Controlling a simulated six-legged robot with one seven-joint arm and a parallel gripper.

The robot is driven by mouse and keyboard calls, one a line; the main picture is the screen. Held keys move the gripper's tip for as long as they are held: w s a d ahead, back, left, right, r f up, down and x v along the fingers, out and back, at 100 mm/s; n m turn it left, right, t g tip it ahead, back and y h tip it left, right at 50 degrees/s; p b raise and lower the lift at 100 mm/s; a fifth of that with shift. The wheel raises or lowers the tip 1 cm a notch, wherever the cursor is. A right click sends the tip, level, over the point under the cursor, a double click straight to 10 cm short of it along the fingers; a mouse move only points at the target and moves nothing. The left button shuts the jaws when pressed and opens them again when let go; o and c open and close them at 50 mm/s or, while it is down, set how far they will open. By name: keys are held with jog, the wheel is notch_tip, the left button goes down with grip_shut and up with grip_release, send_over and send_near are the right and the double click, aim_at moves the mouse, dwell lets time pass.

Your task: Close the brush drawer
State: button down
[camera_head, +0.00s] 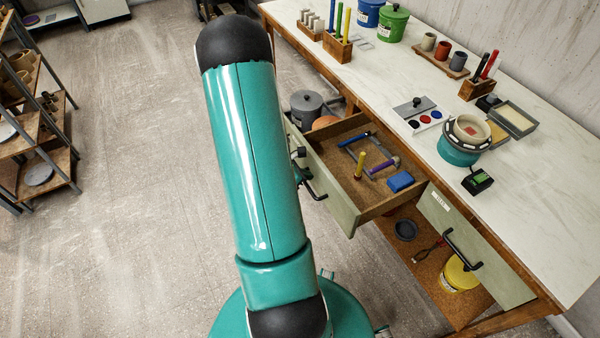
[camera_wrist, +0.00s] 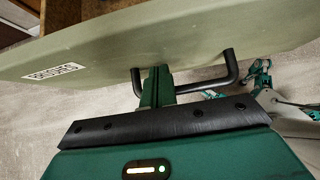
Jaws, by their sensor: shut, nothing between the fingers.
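The brush drawer stands open, pulled out from the workbench; its pale green front (camera_head: 325,180) shows in the head view. In the wrist view the drawer front (camera_wrist: 200,50) spans the upper part, with an upside-down BRUSHES label (camera_wrist: 53,72) and a black bar handle (camera_wrist: 215,82). That handle also shows in the head view (camera_head: 316,191). My gripper (camera_wrist: 157,82) is shut and empty, its fingertips at the drawer front between the handle's two posts. Whether they touch cannot be told.
A blue block (camera_head: 400,181), a yellow-handled tool (camera_head: 360,166) and other tools lie in the drawer. A second drawer front (camera_head: 470,245) to the right is closed. A yellow tub (camera_head: 458,275) stands on the lower shelf. Open floor (camera_head: 140,190) lies left of the bench.

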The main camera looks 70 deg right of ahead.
jog(key=shift+s+d, duration=0.1)
dwell(0.3)
send_over(371, 156)
jog(key=shift+a, duration=0.2)
jog(key=shift+d+r, duration=0.15)
dwell(0.6)
